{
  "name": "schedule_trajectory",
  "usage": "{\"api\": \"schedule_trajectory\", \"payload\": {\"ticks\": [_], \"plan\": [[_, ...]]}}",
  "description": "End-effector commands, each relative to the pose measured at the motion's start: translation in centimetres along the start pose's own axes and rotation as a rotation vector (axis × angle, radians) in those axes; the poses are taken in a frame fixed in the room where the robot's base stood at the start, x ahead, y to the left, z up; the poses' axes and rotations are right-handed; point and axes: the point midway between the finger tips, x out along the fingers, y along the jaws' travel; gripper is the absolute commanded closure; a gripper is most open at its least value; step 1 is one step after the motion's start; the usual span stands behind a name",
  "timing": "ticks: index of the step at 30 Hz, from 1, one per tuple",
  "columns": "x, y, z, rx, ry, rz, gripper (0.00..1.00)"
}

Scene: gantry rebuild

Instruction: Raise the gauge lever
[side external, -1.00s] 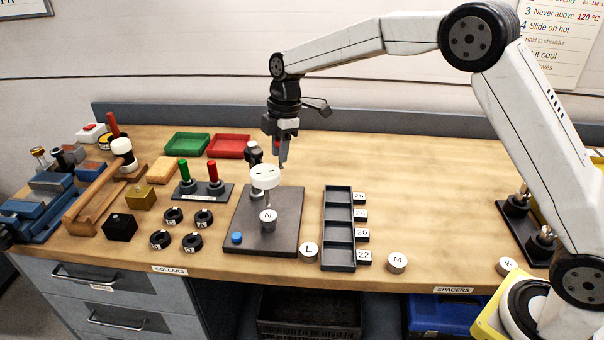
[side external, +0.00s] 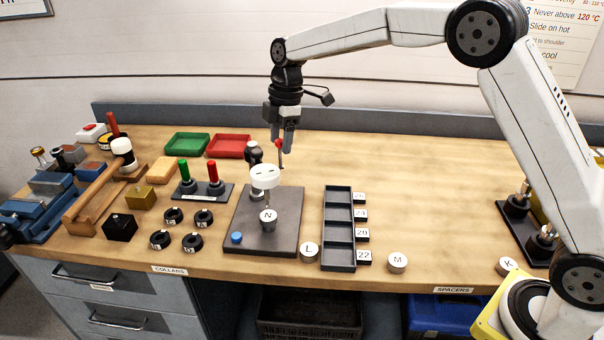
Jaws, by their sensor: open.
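The gauge stands on a dark grey plate (side external: 286,238), with a white round dial head (side external: 265,176). A small grey-white cylinder marked N (side external: 268,216) sits beneath the head. The gauge lever (side external: 278,144) has a red knob and a thin rod, and stands close to upright behind the dial. My gripper (side external: 282,143) is open and points down over the lever. Its fingers are at or just above the red knob; I cannot tell whether they touch it. A dark round knob (side external: 254,150) is at the rear of the gauge.
A divided dark tray (side external: 338,255) stands right of the plate. White cylinders L (side external: 309,252) and M (side external: 397,262) are near the front edge. A stand with green and red pegs (side external: 203,192) is to the left. The bench's right middle is clear.

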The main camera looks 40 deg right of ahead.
Motion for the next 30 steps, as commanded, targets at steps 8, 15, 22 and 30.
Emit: {"api": "schedule_trajectory", "payload": {"ticks": [8, 15, 22, 30], "plan": [[-3.7, 0.1, 0.0, 0.000, 0.001, 0.003, 0.36], [-5.2, 0.0, 0.0, 0.000, 0.001, 0.003, 0.36], [-5.2, 0.0, 0.0, 0.000, 0.001, 0.002, 0.36], [-5.0, -0.3, 0.3, 0.030, -0.002, 0.004, 0.36]]}}
